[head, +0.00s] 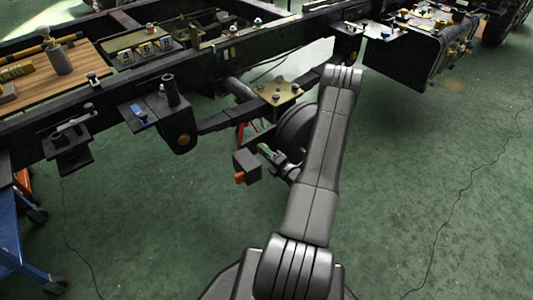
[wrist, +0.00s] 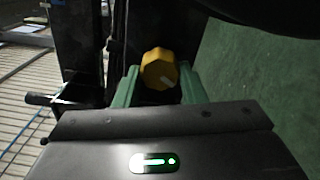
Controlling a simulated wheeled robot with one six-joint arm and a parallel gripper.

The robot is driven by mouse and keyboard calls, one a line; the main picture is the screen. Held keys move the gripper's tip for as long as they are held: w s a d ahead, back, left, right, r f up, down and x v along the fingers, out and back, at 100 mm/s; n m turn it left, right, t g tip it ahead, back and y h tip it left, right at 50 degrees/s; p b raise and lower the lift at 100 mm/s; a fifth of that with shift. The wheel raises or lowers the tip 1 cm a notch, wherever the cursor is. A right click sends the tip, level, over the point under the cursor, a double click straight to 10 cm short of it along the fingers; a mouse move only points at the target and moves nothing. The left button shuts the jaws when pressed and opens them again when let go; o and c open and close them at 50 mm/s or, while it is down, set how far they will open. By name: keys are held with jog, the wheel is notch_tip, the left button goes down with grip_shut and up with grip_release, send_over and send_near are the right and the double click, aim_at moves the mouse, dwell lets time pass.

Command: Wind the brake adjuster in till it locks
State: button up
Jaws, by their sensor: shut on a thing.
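A yellow faceted knob (wrist: 157,66) with a pale mark on its face, which I take to be the brake adjuster, shows in the wrist view. The two green fingers of my gripper (wrist: 160,78) are shut on it, one on each side. What lies behind the knob is dark and hard to make out. In the head view my arm reaches forward and bends down beside the chassis frame (head: 215,62). The knob cannot be made out there, and my fingers are too small to read.
A brass-coloured plate with bolts (head: 277,91) sits just beyond my wrist. A round dark part (head: 295,128) is partly hidden behind my arm. A wooden board with tools (head: 75,75) lies at the left. A blue trolley (head: 12,225) stands front left. The green floor at right is mostly clear, with a thin cable.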

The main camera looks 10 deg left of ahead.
dwell(0.3)
jog(key=o, duration=1)
jog(key=p+v, duration=0.2)
jog(key=v, duration=1.2)
jog(key=shift+p, duration=0.3)
jog(key=shift+a, duration=0.1)
